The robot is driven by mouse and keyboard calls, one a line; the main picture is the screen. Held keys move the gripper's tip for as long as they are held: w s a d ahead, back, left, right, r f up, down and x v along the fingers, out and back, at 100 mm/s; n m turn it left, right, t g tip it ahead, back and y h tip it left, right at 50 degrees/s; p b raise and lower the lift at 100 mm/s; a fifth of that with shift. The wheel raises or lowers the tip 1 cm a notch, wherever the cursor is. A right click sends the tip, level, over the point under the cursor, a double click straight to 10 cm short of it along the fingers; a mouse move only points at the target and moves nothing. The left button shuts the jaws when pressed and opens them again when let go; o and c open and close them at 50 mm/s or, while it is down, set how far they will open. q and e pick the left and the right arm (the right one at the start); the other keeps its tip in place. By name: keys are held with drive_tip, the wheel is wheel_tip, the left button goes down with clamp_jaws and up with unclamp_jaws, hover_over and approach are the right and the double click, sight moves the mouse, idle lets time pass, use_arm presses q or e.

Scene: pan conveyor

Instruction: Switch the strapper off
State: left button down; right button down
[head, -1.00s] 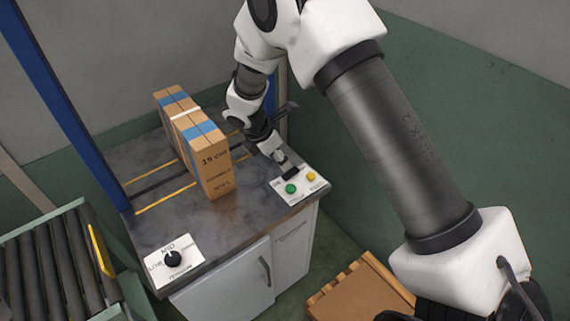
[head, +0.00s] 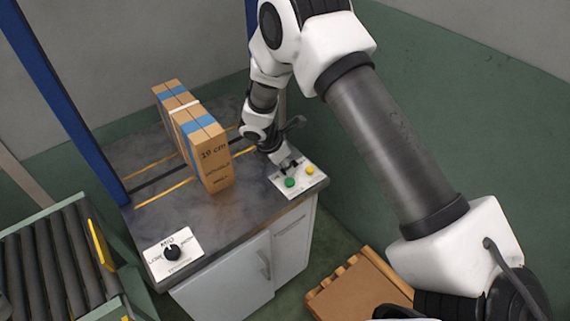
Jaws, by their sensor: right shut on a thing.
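The strapper is a cabinet with a dark worktop (head: 210,215) and a blue frame post (head: 65,110) at the left. A white control panel (head: 273,190) sits at the worktop's right corner, with a green button (head: 290,183) and a yellow button (head: 310,170). My right gripper (head: 288,167) reaches down over the panel's back part, just behind the buttons. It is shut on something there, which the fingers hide. My left gripper is not in view.
A cardboard box (head: 214,160) with blue tape and a white strap stands on the worktop. A dial plate (head: 185,262) with a black knob is at the front left corner. A roller conveyor (head: 45,270) is at the left, a pallet with cardboard (head: 355,295) at the lower right.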

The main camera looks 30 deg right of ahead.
drive_tip(key=shift+s+d+r+y+p, duration=0.1)
drive_tip(key=shift+r+y+p, duration=0.25)
drive_tip(key=shift+p, duration=1.05)
drive_tip(key=shift+w+d+r+y+p, duration=0.15)
drive_tip(key=shift+y+p, duration=0.35)
drive_tip(key=shift+p, duration=0.9)
drive_tip(key=shift+s+d+r+y+p, duration=0.2)
drive_tip(key=shift+y+p, duration=0.25)
drive_tip(key=shift+p, duration=0.95)
drive_tip(key=shift+w+d+f+y+b, duration=0.1)
drive_tip(key=shift+w+f+y+b, duration=0.1)
drive_tip(key=shift+f+y+b, duration=0.7)
drive_tip(key=shift+r+y, duration=0.25)
drive_tip(key=shift+y, duration=0.05)
drive_tip(key=shift+r, duration=0.15)
drive_tip(key=c, duration=1)
unclamp_jaws()
wheel_tip(320, 180, up, 12)
drive_tip(key=shift+d, duration=0.25)
